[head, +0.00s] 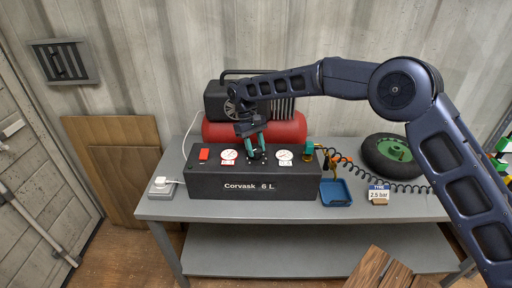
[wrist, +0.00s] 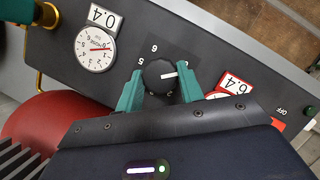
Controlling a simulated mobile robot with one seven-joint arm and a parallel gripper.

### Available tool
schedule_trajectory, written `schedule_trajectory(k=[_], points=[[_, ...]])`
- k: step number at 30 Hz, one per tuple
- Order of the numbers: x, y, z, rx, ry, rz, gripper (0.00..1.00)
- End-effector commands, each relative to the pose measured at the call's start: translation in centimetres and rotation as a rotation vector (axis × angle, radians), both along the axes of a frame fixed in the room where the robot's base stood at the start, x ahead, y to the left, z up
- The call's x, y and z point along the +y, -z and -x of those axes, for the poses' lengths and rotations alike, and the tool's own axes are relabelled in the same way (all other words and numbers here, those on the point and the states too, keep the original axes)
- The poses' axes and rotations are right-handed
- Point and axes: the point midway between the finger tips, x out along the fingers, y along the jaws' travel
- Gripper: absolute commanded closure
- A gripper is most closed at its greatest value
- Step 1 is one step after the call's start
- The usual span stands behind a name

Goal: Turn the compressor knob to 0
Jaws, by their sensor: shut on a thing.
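The compressor (head: 255,185) is a black box marked "Corvask 6 L" on the grey table. Its knob (wrist: 160,76) is black with a white pointer mark, between two round gauges. In the wrist view the pointer points right; the digits 5 and 6 show on the plate at the knob's upper left, and 0 is not visible. My gripper (wrist: 161,92) has its teal fingers on both sides of the knob and is shut on it. In the head view my gripper (head: 256,149) reaches down from above and mostly hides the knob.
One gauge (wrist: 95,49) has a 0.4 label; the other, labelled 6.4, is partly hidden. A red switch (head: 204,154) is at the left, near an OFF label. A red tank (head: 290,132) lies behind. A blue tray (head: 336,192), a coiled hose and a tyre (head: 380,155) are right.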

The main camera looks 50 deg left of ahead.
Motion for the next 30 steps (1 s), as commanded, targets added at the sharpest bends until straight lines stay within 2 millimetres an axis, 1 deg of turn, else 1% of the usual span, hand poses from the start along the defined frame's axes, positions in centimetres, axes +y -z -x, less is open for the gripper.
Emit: schedule_trajectory(k=[9, 25, 26, 28, 29, 30], points=[[0.01, -0.02, -0.01, 0.0, -0.112, -0.001, 0.85], [-0.01, 0.01, -0.02, -0.001, -0.131, -0.001, 0.85], [-0.01, 0.01, -0.02, -0.001, -0.13, -0.001, 0.57], [-0.01, 0.02, -0.01, -0.001, -0.13, 0.0, 0.43], [-0.01, 0.02, 0.0, -0.001, -0.131, 0.0, 0.41], [-0.01, 0.02, 0.01, -0.001, -0.131, 0.0, 0.41]])
